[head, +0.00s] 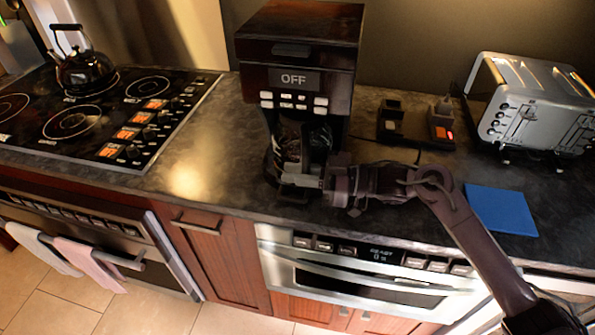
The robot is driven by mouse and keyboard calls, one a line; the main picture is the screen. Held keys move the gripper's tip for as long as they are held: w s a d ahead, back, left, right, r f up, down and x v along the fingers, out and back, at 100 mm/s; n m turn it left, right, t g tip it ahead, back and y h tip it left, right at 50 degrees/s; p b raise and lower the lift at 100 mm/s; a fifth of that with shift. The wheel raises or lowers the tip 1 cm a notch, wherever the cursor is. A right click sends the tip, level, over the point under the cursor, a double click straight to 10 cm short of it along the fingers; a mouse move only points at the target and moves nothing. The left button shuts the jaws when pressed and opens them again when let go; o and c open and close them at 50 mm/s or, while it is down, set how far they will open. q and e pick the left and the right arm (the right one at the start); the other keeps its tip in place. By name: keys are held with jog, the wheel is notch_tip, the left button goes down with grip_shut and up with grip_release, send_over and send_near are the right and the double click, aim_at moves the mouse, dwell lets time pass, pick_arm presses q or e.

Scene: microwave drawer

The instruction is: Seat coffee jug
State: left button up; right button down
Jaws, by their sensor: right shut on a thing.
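The coffee maker (301,78) stands on the dark counter with "OFF" on its display. The coffee jug (291,147) is a dark glass vessel low in the machine's bay, under the brew head. My right arm reaches in from the right, and my right gripper (300,176) is shut at the jug's front, on what looks like its handle. The gripper hides the lower front of the jug, so I cannot tell whether it sits flat on the base plate. My left gripper is not in the picture.
A toaster (535,105) stands at the right, with a blue mat (500,209) in front of it. Small dark items (416,122) lie behind my right arm. A stove with a black kettle (84,70) is at the left. The counter (205,155) left of the coffee maker is clear.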

jog(key=shift+f, duration=0.15)
dwell(0.6)
jog(key=c, duration=1.3)
grip_release()
jog(key=shift+f, duration=0.1)
jog(key=b+v, duration=0.2)
jog(key=v, duration=0.6)
jog(key=shift+a, duration=0.1)
